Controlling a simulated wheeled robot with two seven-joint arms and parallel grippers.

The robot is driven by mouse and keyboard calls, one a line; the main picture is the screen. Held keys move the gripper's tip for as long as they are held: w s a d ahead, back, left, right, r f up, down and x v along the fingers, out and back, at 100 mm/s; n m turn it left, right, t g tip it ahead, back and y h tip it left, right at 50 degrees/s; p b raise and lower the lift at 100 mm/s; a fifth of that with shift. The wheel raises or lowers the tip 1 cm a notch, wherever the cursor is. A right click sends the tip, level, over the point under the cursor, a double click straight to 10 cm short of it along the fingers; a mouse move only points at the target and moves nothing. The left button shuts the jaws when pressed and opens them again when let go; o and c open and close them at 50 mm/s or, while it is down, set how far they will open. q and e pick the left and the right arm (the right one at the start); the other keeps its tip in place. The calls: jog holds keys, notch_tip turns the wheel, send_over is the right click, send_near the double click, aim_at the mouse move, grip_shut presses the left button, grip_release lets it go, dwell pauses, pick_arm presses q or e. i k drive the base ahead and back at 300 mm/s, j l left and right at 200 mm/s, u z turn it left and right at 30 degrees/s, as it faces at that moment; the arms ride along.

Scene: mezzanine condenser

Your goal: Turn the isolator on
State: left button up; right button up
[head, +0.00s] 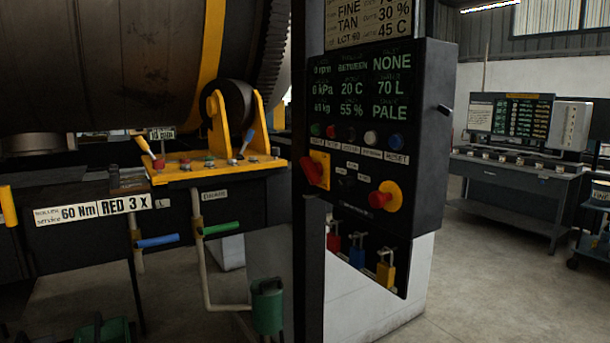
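The isolator (313,171) is a red rotary handle on a yellow plate, at the left edge of the dark control panel (430,150) in the head view. Its handle sits at a slant; I cannot read any on or off marking. A red mushroom button (381,198) on a yellow base is to its lower right. A row of coloured buttons, with a green one (331,131) among them, runs above, under a lit green text display (352,85). Neither of my grippers is in view.
Red (333,256), blue (357,251) and yellow padlocks (386,270) hang below the panel. A dark vertical post (308,230) stands by its left edge. A big drum (100,60) and valve pipes are left; a desk (520,180) is right. Floor between panel and desk is clear.

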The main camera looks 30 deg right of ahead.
aim_at(314, 172)
jog(key=i+l+z, duration=0.75)
jog(key=i+l, duration=0.2)
jog(key=i+l+z, duration=0.25)
jog(key=i+z, duration=0.15)
jog(key=i, duration=0.3)
